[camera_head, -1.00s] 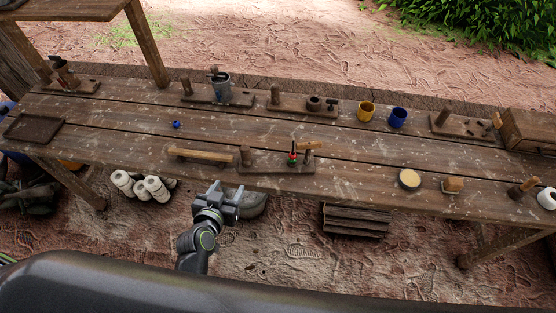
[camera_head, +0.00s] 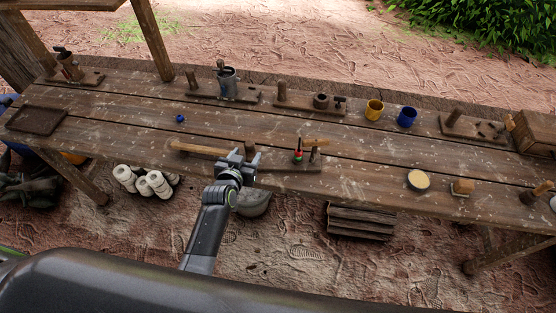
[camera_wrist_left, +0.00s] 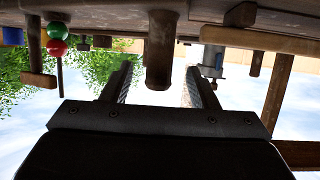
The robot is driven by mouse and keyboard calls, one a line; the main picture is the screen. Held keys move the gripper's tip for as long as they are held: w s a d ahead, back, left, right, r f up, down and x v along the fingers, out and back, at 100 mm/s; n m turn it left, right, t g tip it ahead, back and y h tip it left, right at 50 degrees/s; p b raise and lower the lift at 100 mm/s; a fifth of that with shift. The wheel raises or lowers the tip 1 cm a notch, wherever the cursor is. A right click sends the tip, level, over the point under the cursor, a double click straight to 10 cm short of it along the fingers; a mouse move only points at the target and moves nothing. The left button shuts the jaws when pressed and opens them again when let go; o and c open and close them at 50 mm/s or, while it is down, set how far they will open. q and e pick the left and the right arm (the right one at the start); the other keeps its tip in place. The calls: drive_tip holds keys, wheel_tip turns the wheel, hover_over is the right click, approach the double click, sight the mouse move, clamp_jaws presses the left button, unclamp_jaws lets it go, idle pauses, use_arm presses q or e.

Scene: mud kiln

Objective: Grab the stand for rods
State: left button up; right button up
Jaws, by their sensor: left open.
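The stand for rods (camera_head: 285,166) is a dark wooden board at the table's front middle. It carries wooden pegs and a thin rod with red and green beads (camera_head: 298,156). My left gripper (camera_head: 238,157) is at the stand's left end, by the table's front edge, and hides part of that end. In the left wrist view, which looks upside down, the open jaws (camera_wrist_left: 158,85) have a wooden peg (camera_wrist_left: 159,60) between them, with gaps on both sides. The red bead (camera_wrist_left: 57,47) is off to the left there. My right gripper is out of view.
A long wooden handle (camera_head: 200,148) lies left of the gripper. A round tan-topped dish (camera_head: 418,180) and a wooden block (camera_head: 462,187) lie to the right. Yellow (camera_head: 374,110) and blue (camera_head: 407,118) cups and similar peg boards stand behind.

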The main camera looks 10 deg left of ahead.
sight(248, 153)
use_arm(q)
drive_tip(key=b+x, duration=0.2)
drive_tip(key=x, duration=0.1)
drive_tip(key=shift+w+f+b, duration=0.1)
drive_tip(key=shift+f+b, duration=0.15)
drive_tip(key=shift+b, duration=0.1)
drive_tip(key=shift+w+d+f+b, duration=0.15)
drive_tip(key=shift+w+b, duration=0.25)
drive_tip(key=shift+w, duration=0.3)
drive_tip(key=shift+c, duration=0.4)
drive_tip(key=c, duration=0.9)
clamp_jaws()
drive_tip(key=shift+r, duration=0.25)
